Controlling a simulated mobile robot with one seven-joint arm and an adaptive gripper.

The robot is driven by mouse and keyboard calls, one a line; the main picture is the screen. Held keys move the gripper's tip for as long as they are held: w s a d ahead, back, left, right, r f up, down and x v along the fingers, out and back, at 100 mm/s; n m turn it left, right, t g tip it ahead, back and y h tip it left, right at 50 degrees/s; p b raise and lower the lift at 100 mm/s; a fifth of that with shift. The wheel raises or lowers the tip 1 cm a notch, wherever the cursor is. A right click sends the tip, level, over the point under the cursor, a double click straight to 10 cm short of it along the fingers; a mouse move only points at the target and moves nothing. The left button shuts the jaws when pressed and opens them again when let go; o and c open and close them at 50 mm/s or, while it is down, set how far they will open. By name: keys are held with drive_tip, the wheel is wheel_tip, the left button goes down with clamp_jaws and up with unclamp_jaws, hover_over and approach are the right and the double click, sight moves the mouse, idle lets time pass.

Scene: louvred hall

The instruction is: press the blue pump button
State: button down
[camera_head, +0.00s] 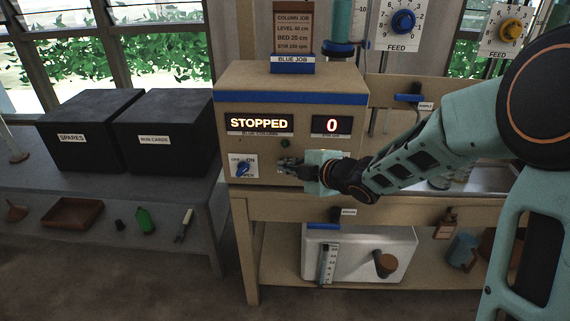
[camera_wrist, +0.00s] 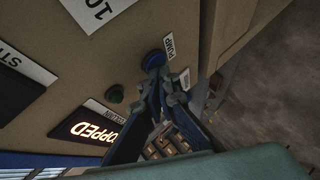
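The round blue pump button (camera_wrist: 154,61) shows in the wrist view beside a PUMP label (camera_wrist: 169,44). My gripper (camera_wrist: 161,80) has its two fingers drawn together, with the tips just in front of the button. I cannot tell whether they touch it. In the head view my gripper (camera_head: 287,163) is at the front of the tan Blue Job console (camera_head: 350,110) and hides the button. The console's display (camera_head: 259,124) reads STOPPED, and a smaller display (camera_head: 332,125) reads 0.
An OFF/ON blue knob (camera_head: 243,168) sits left of my gripper, and a dark green lamp (camera_head: 285,143) above it. Black boxes (camera_head: 90,125) stand on the left bench. A white unit (camera_head: 350,250) sits on the lower shelf. My arm crosses the right side.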

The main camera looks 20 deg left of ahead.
drive_tip(key=shift+w+d+r, duration=0.1)
drive_tip(key=shift+w+d, duration=0.05)
drive_tip(key=s+d+b, duration=0.1)
drive_tip(key=s, duration=0.5)
idle(0.3)
drive_tip(key=shift+d, duration=0.1)
